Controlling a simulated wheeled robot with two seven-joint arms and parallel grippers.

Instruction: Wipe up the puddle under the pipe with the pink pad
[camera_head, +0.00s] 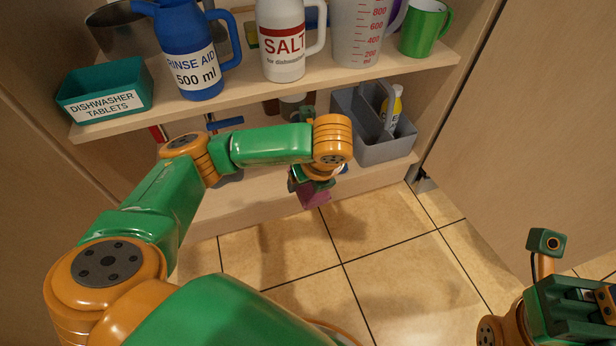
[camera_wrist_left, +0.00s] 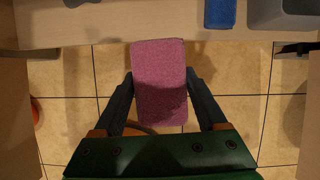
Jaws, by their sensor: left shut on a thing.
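My left gripper (camera_head: 312,182) is shut on the pink pad (camera_head: 313,195), which is held in front of the cabinet's lower shelf. In the left wrist view the pad (camera_wrist_left: 160,82) sits between the two fingers (camera_wrist_left: 160,100), with floor tiles behind it and its far end close to the shelf's front edge. No puddle can be made out clearly. A dark grey patch (camera_head: 230,178) shows on the lower shelf beside my left arm, but I cannot tell what it is. My arm hides much of the space under the upper shelf, pipe included. My right gripper (camera_head: 590,305) is at the lower right, jaws unclear.
A grey caddy (camera_head: 400,150) with a yellow bottle (camera_head: 394,108) stands at the right of the lower shelf (camera_head: 350,181). The upper shelf (camera_head: 350,72) holds a teal tablet box (camera_head: 105,90), blue jug (camera_head: 190,50), white salt jug (camera_head: 281,45) and green mug (camera_head: 425,30). The tiled floor is clear.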

